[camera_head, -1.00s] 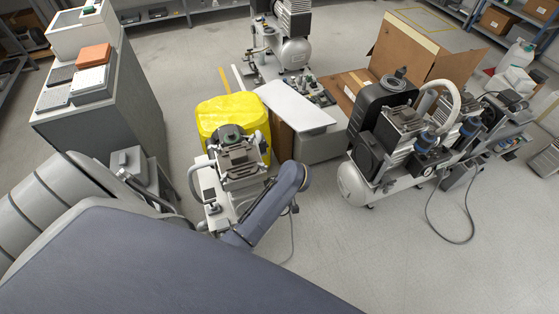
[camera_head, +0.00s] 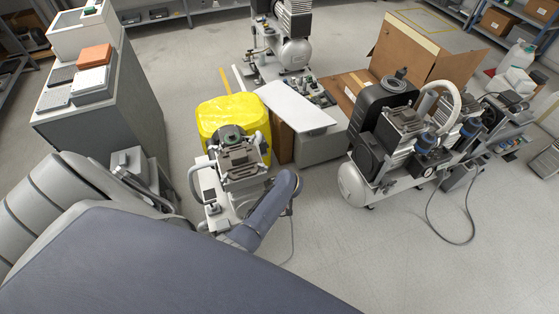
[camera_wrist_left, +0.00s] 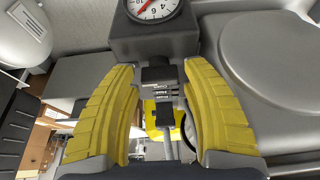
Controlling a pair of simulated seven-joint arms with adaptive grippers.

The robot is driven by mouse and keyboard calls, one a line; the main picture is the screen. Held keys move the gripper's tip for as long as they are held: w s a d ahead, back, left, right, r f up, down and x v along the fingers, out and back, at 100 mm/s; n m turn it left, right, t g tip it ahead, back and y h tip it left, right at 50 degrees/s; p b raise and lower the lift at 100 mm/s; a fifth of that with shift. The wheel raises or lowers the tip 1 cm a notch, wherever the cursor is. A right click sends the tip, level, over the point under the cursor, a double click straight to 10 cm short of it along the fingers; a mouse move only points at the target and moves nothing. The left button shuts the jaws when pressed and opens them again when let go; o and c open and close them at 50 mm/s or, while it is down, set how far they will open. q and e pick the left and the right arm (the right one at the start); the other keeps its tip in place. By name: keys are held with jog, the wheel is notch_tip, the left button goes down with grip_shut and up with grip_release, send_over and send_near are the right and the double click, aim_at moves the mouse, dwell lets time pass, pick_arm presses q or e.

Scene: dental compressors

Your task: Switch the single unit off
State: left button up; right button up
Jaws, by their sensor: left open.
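In the left wrist view, my left gripper (camera_wrist_left: 160,66) is open, its two yellow ribbed fingers standing on either side of a small dark block (camera_wrist_left: 160,76). A gap shows along both fingers, and I cannot tell whether a fingertip touches anything. A dark grey housing (camera_wrist_left: 150,38) with a round pressure gauge (camera_wrist_left: 153,8) is just beyond the fingertips. In the head view, a small compressor unit (camera_head: 240,158) stands near the yellow cover, beside my blue-grey arm link. I cannot tell which part is its switch. My left fingers are hidden there, and my right gripper is out of view.
The yellow cover (camera_head: 222,112) stands behind the small unit. A larger compressor (camera_head: 350,182) with a hose and trailing cable stands at right; another compressor (camera_head: 293,52) stands at the back. A grey cabinet (camera_head: 120,115) is at left. The floor at front right is clear.

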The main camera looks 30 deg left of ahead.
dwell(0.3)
pick_arm(q)
jog(key=shift+a, duration=0.1)
grip_shut()
